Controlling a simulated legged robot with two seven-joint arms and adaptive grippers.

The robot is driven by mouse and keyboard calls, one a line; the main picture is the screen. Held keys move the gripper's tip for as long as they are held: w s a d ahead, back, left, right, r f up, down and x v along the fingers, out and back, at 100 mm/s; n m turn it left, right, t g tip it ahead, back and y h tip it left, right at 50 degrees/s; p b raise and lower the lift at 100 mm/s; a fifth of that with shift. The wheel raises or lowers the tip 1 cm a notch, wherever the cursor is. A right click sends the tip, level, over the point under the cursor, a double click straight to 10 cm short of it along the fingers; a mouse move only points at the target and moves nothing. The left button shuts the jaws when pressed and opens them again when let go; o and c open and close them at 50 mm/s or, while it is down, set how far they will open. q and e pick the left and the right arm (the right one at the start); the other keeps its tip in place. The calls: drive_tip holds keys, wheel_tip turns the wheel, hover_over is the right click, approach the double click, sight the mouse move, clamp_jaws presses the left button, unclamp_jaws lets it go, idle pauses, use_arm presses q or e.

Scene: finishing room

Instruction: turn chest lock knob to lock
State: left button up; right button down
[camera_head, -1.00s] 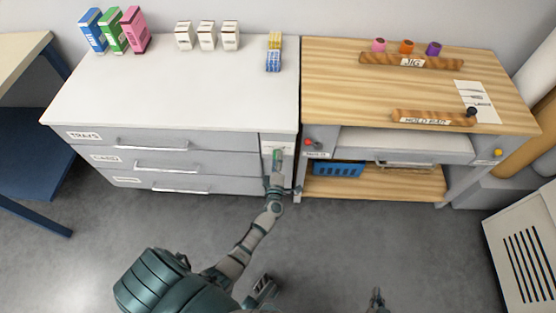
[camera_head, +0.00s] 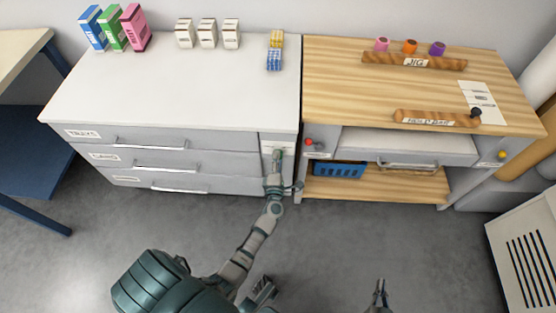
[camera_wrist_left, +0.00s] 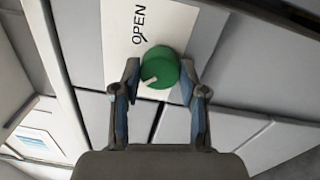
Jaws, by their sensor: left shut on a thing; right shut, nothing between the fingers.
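The chest lock knob is a round green knob (camera_wrist_left: 160,67) on a white plate (camera_wrist_left: 180,25) marked OPEN. Its white pointer line shows at its lower left edge in the left wrist view, away from the word OPEN. My left gripper (camera_wrist_left: 160,78) is shut on the knob, one finger on each side. In the head view, my left gripper (camera_head: 276,162) is at the narrow right-hand panel of the white chest (camera_head: 180,85) and hides most of the knob. My right gripper (camera_head: 380,288) is shut and empty, low over the floor.
The chest has labelled drawers with bar handles on the left (camera_head: 150,143). A wooden workbench (camera_head: 350,80) stands close on the right, with a red button (camera_head: 309,142) and a blue basket (camera_head: 338,170). Grey floor in front is clear.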

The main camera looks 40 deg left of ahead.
use_arm(q)
drive_tip(key=shift+s+f, duration=0.15)
drive_tip(key=shift+f, duration=0.25)
drive_tip(key=o, duration=0.9)
drive_tip(key=shift+o, duration=1.2)
drive_tip(key=shift+r, duration=0.15)
drive_tip(key=v, duration=1.2)
drive_tip(key=shift+a, duration=0.1)
